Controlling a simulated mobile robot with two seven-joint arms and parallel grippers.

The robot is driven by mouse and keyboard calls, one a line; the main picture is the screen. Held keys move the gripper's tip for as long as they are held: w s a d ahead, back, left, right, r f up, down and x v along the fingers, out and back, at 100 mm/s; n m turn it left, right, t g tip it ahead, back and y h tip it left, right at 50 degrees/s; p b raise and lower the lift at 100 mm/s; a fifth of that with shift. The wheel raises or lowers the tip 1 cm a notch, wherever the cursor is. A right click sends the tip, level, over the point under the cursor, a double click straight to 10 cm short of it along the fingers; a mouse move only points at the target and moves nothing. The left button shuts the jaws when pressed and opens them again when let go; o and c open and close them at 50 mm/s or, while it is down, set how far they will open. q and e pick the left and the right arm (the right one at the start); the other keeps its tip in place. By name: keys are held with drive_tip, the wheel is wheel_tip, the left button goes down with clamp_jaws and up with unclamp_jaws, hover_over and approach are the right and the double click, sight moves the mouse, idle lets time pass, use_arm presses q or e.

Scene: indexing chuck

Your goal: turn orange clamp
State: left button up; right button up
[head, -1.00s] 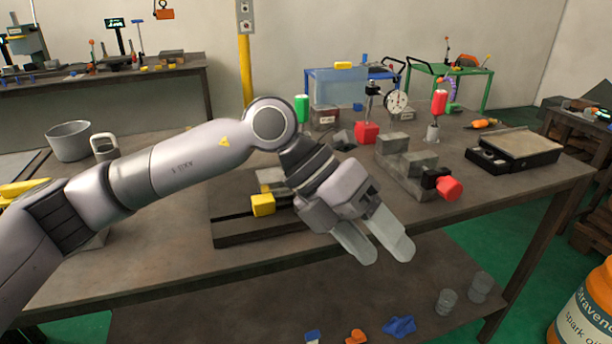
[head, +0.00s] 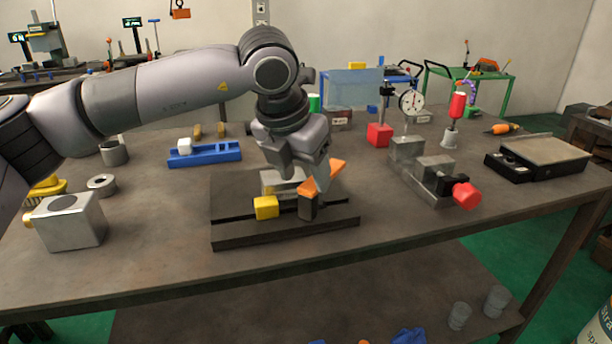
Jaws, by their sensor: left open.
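The orange clamp (head: 328,174) is a tilted orange handle on a dark post, at the right part of the dark base plate (head: 284,234). My left gripper (head: 307,180) points down at the clamp from above and behind. Its fingers are at the orange handle, partly hidden by it; I cannot tell whether they touch. The gripper is open. A yellow block (head: 266,207) sits on the base plate to the left of the clamp, in front of a pale metal block (head: 280,182) partly hidden under my gripper. My right gripper is out of view.
A metal cube with a round hole (head: 70,224) and a blue tray (head: 205,153) stand to the left. A grey step block (head: 432,176) with a red knob (head: 467,195) stands to the right. The bench (head: 160,262) front is clear.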

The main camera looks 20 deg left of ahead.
use_arm(q)
drive_tip(key=shift+x, duration=0.9)
drive_tip(key=shift+r, duration=0.1)
clamp_jaws()
